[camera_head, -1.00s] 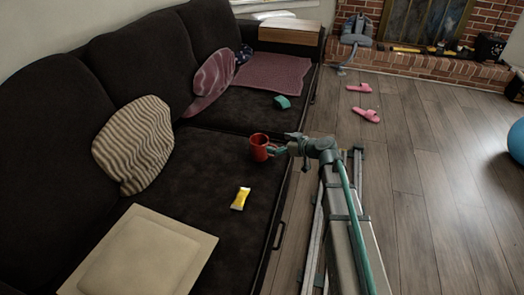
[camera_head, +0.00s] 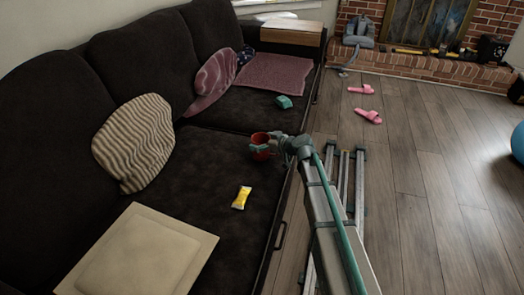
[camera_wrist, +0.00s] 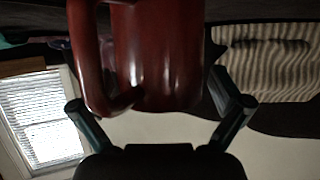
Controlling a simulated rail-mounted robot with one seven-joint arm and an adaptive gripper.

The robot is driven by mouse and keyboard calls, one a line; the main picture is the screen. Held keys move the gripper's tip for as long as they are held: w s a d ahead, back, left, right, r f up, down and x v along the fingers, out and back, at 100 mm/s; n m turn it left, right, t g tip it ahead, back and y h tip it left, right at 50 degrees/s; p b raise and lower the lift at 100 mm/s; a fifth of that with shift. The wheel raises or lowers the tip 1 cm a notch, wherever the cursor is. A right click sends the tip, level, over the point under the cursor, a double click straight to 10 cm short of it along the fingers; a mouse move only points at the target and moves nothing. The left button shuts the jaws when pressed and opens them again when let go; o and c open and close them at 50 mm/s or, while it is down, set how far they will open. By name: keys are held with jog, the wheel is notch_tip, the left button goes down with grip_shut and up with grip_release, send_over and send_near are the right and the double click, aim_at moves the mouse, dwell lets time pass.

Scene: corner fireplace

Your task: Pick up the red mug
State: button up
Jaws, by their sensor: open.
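The red mug (camera_head: 260,140) stands upright on the dark sofa seat, near its front edge. In the wrist view the mug (camera_wrist: 155,60) fills the top middle, its handle on the left, and appears upside down. My gripper (camera_head: 268,146) reaches in from the right, right at the mug. In the wrist view its two fingers (camera_wrist: 160,108) are spread wide, one on each side of the mug. Gaps show between the fingers and the mug, so the gripper is open and not closed on it. The contact at the far side is hidden.
A yellow packet (camera_head: 241,198) lies on the seat in front of the mug, and a teal item (camera_head: 284,102) lies behind it. A striped cushion (camera_head: 134,143) leans on the backrest. A pale square board (camera_head: 140,252) lies nearest. Pink slippers (camera_head: 367,115) are on the floor.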

jog(key=c, duration=1.4)
jog(key=shift+r, duration=0.2)
